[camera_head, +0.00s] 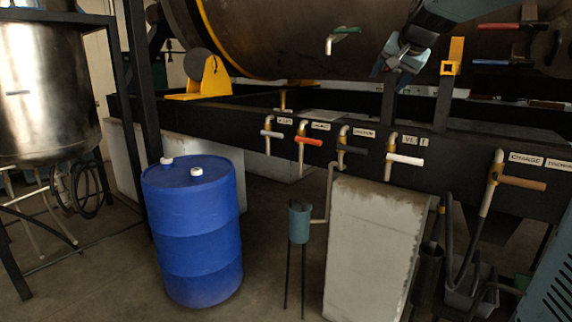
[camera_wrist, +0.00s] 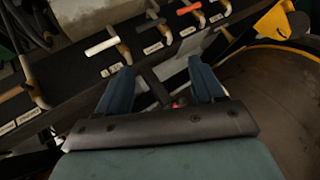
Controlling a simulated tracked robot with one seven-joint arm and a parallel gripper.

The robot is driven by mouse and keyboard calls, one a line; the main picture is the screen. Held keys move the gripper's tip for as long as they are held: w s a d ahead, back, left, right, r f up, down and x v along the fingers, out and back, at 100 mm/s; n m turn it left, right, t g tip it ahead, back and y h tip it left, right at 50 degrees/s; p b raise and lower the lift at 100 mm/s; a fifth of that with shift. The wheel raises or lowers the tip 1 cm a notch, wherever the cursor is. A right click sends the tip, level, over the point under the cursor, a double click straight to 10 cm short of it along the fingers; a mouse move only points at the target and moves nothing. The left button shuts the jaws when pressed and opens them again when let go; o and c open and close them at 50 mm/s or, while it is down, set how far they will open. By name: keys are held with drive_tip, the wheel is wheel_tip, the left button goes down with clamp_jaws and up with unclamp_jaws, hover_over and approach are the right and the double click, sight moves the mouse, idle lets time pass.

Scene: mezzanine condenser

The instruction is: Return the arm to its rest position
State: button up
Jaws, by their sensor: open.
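My gripper (camera_head: 401,58) is at the upper right of the head view, in front of the large dark cylindrical vessel (camera_head: 300,40) and above the row of valves. In the wrist view my gripper (camera_wrist: 165,88) shows two teal fingers set apart with nothing held between them. The fingers point towards the dark beam with the labelled valves. My arm comes in from the top right of the head view. I cannot tell how far the fingers are from the vessel.
A dark beam (camera_head: 455,150) carries several labelled valves, including a red-handled one (camera_head: 309,141) and a brown-handled one (camera_head: 520,182). A blue drum (camera_head: 195,235) stands on the floor at left. A steel tank (camera_head: 45,90) is far left. A pale block (camera_head: 370,250) stands below the beam.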

drive_tip(key=s+a+f+n+g, duration=0.1)
drive_tip(key=s+f+n, duration=0.1)
drive_tip(key=s+f, duration=0.5)
drive_tip(key=s+a+f+n+g, duration=0.1)
drive_tip(key=s+f, duration=0.6)
drive_tip(key=s, duration=0.7)
drive_tip(key=s+f+n+g+h, duration=0.1)
drive_tip(key=s+f+n+g, duration=0.1)
drive_tip(key=s+f, duration=0.5)
drive_tip(key=s, duration=0.4)
drive_tip(key=shift+s+a+f+n, duration=0.25)
drive_tip(key=shift+a+f+n, duration=0.1)
drive_tip(key=shift+a+n, duration=0.05)
drive_tip(key=shift+c, duration=0.4)
